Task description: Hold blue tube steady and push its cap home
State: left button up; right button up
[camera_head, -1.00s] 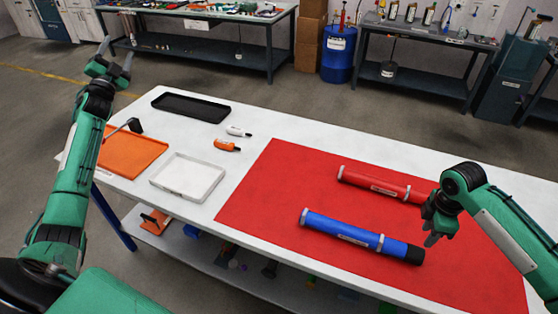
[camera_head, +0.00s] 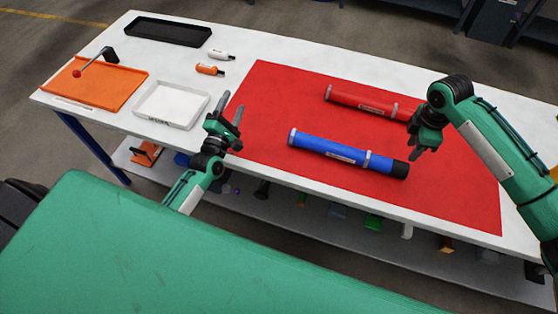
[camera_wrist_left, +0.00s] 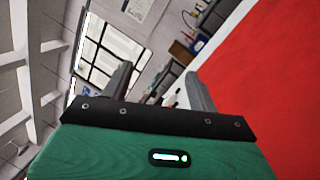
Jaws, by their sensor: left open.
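The blue tube (camera_head: 330,148) lies on the red mat (camera_head: 275,85) in the head view, with light grey bands and its black cap (camera_head: 400,169) at the right end. From here I cannot tell how far the cap is seated. My left gripper (camera_head: 231,108) is open and empty near the mat's left front edge, left of the tube and apart from it. Its two spread fingers show in the left wrist view (camera_wrist_left: 160,80). My right gripper (camera_head: 424,152) hangs above and just right of the cap, fingers downward; its finger gap is unclear.
A red tube (camera_head: 360,100) lies behind the blue one, its right end partly hidden by my right gripper. An orange tray (camera_head: 95,85), white tray (camera_head: 170,105), black tray (camera_head: 168,30) and two small bottles (camera_head: 210,69) occupy the table's left side.

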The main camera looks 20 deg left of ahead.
aim_at(293, 137)
pick_arm(q)
jog(key=s+d+f+n, duration=0.2)
jog(key=d+n, duration=0.1)
jog(key=s+d+f+n+g, duration=0.1)
jog(key=s+d+n, duration=0.1)
jog(key=d+n, duration=0.1)
jog(key=s+d+f+n, duration=0.2)
jog(key=d+n, duration=0.1)
jog(key=d, duration=0.1)
jog(key=shift+d+f+g, duration=0.3)
jog(key=shift+d+f, duration=0.05)
jog(key=shift+d, duration=0.05)
jog(key=s+d+n, duration=0.1)
jog(key=d+n, duration=0.1)
jog(key=s+d+f+n, duration=0.1)
jog(key=s+d+n, duration=0.1)
jog(key=d+n, duration=0.1)
jog(key=s+d+f+n+g, duration=0.1)
jog(key=d+n, duration=0.1)
jog(key=shift+s+d+n+h, duration=0.15)
jog(key=shift+d+n+h, duration=0.2)
jog(key=shift+n+h, duration=0.05)
jog(key=shift+w+d, duration=0.1)
jog(key=shift+w, duration=0.15)
jog(key=w, duration=1.3)
